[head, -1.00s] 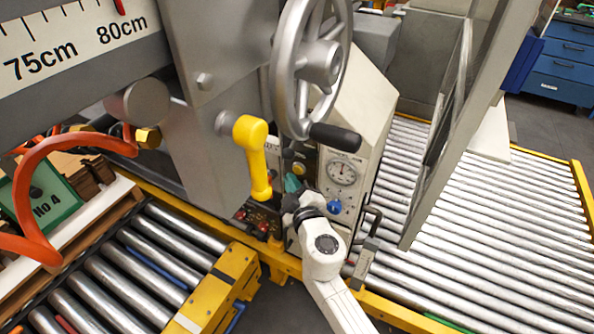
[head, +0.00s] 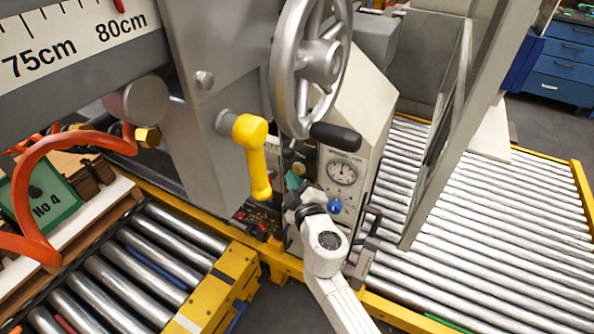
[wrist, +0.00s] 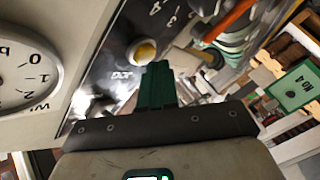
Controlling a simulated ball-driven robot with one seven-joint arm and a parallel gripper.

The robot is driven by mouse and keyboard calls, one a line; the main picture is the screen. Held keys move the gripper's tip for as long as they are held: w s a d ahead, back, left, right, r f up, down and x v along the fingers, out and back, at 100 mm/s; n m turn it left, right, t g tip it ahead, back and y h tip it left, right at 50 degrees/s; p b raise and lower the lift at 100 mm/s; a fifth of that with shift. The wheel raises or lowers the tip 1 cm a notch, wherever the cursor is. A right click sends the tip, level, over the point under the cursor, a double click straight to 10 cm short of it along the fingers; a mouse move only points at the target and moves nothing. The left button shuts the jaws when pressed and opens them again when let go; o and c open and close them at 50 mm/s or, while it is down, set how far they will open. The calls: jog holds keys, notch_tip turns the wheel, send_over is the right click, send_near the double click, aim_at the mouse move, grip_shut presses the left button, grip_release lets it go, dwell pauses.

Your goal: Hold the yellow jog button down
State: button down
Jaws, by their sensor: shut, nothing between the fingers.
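The yellow jog button (wrist: 141,52) is a round cap in a pale ring on the dark control panel, with a JOG label just below it in the wrist view. It also shows small in the head view (head: 299,168), just above my fingertips. My gripper (wrist: 156,68) has green fingers closed together with nothing between them. Their tips appear right beside the button's lower right edge in the wrist view. I cannot tell whether they touch it or whether it is pressed. In the head view my gripper (head: 293,180) is at the panel, partly hidden by my wrist.
A yellow lever handle (head: 253,160) hangs left of my gripper. A handwheel (head: 318,62) with a black knob (head: 336,136) is above. A gauge (head: 342,172) and a blue knob (head: 334,207) lie to the right. Red buttons (head: 262,228) sit lower left.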

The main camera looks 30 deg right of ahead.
jog(key=shift+w+d, duration=0.3)
jog(key=shift+d, duration=0.15)
dwell(2.4)
jog(key=shift+s+a, duration=0.1)
dwell(1.1)
jog(key=shift+s+a, duration=0.45)
jog(key=shift+a, duration=0.25)
jog(key=s+a, duration=0.1)
jog(key=a, duration=0.1)
jog(key=s+a+b, duration=0.1)
jog(key=s+a, duration=0.1)
dwell(0.4)
dwell(0.4)
